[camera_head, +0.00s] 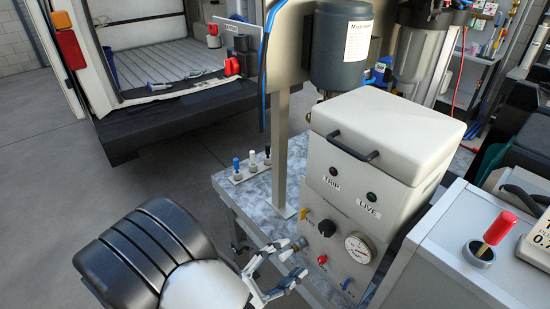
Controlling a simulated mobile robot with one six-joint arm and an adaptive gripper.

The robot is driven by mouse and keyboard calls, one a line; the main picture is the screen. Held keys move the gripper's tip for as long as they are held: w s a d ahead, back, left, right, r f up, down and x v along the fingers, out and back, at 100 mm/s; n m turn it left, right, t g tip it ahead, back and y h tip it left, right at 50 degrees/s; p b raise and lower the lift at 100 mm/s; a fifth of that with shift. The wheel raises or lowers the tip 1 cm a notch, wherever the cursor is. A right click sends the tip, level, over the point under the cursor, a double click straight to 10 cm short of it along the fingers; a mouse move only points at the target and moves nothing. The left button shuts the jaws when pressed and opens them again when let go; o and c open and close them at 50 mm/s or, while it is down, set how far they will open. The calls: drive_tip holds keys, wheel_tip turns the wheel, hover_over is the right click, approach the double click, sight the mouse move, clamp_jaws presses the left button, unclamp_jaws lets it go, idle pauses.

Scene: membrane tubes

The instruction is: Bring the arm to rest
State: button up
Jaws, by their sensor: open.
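My gripper (299,258) is at the lower middle of the view, in front of the lower left of a white control box (395,125). Its two fingers are spread apart and point right toward the panel. I see nothing held between them. The fingertips are close to the panel's lower left edge, and I cannot tell whether they touch it. My black and white arm (150,255) reaches in from the bottom left.
The box's panel has a black knob (326,228), a red button (322,259) and a gauge (358,247). A small rack (250,174) stands on the metal bench (240,195). A red-handled tool (497,229) is at right. Open floor (60,180) lies left.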

drive_tip(key=s+d+r+m+g+y, duration=0.5)
drive_tip(key=s+d+r+m+g, duration=0.2)
drive_tip(key=s+d+m+g, duration=0.45)
wheel_tip(320, 180, up, 8)
drive_tip(key=s+a+m+t+y, duration=0.1)
drive_tip(key=s+m+t+y, duration=0.1)
drive_tip(key=m+t+y, duration=0.3)
drive_tip(key=m+y, duration=0.1)
drive_tip(key=y, duration=0.3)
drive_tip(key=shift+s+a+f+y, duration=0.2)
drive_tip(key=shift+s+a+y, duration=0.1)
drive_tip(key=shift+s+a, duration=0.1)
drive_tip(key=shift+c, duration=0.3)
idle(2.5)
